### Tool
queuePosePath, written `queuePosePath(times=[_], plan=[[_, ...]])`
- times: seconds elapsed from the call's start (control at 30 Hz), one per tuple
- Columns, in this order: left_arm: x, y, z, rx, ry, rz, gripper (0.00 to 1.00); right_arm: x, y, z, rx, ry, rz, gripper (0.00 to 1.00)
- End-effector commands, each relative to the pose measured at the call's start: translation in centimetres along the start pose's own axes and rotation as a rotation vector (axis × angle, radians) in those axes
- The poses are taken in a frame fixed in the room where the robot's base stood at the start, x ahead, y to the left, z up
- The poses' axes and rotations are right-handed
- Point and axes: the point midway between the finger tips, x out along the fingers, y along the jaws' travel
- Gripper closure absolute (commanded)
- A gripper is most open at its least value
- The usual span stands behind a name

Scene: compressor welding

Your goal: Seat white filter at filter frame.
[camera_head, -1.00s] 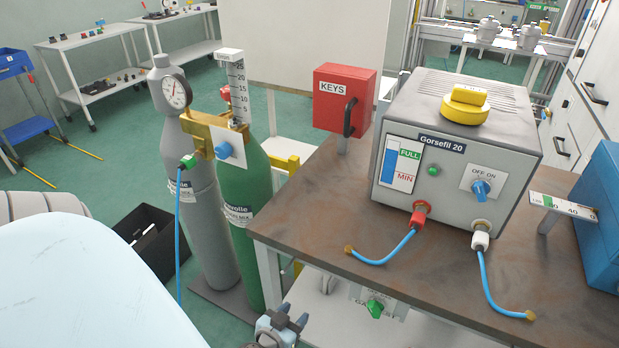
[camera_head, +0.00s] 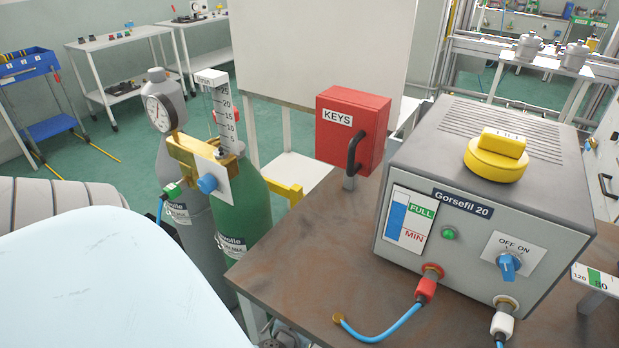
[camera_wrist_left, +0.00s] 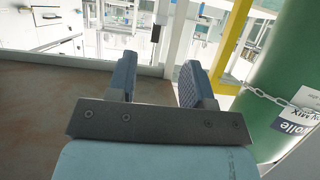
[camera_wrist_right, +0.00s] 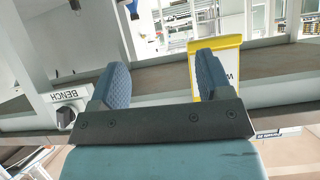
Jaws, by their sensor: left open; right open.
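I cannot make out the white filter or the filter frame in any view. My left gripper (camera_wrist_left: 158,76) is open and empty in the left wrist view, with a brown surface to its left and the green gas cylinder (camera_wrist_left: 283,75) to its right. My right gripper (camera_wrist_right: 160,76) is open and empty in the right wrist view. A yellow-edged sign (camera_wrist_right: 229,62) lies behind its right finger, and a black knob labelled BENCH (camera_wrist_right: 68,116) is at its left.
The brown workbench (camera_head: 300,265) carries the grey Gorsefil 20 unit (camera_head: 465,235) with its yellow cap (camera_head: 496,157) and blue hose (camera_head: 390,330). A red KEYS box (camera_head: 345,130) stands at its back edge. Gas cylinders (camera_head: 250,205) with a gauge (camera_head: 160,112) stand left of the bench.

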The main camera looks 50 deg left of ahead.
Motion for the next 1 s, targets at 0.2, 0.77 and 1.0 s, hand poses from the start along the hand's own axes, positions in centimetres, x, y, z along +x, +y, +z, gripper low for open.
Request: queuePosePath(times=[0.2, 0.77, 1.0], plan=[[4.4, 0.0, 0.1, -0.002, 0.003, 0.000, 0.53, 0.2, -0.1, 0.7, 0.007, 0.005, -0.006, 0.28], [12.1, 0.0, 0.1, -0.002, -0.001, 0.001, 0.53, 0.6, -0.5, 0.1, 0.016, 0.046, -0.023, 0.28], [12.3, 0.0, 0.0, 0.000, -0.001, 0.001, 0.53, 0.5, -0.5, -0.2, 0.017, 0.051, -0.024, 0.28]])
